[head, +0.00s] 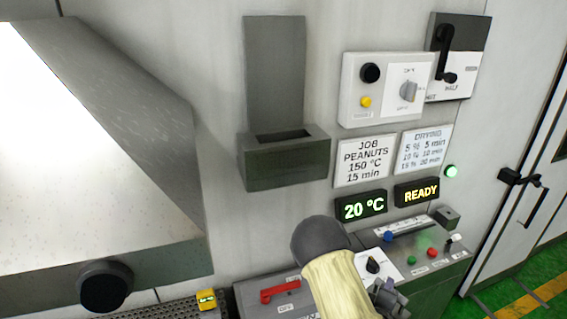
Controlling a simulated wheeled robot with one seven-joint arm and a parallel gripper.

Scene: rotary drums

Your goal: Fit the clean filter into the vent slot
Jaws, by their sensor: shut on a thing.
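A dark grey-green box (287,165) with a narrow open slot in its top is fixed to the wall. A flat grey plate (275,70) rises directly behind the opening. It looks like the vent slot, though no label shows on it. The visible opening looks dark and empty. I cannot make out a clean filter anywhere. My cream arm link with its dark round joint comes in at the bottom middle. A dark jointed piece beside it, seemingly part of my gripper (385,296), is low in front of the control panel, below and right of the box. Its jaws cannot be made out.
A large pale hopper-like body (140,265) with a black knob fills the left. Right of the box are a white switch box (385,88), a black lever (445,55), signs and lit displays. A control panel (415,250) juts out below. The wall around the box is mostly clear.

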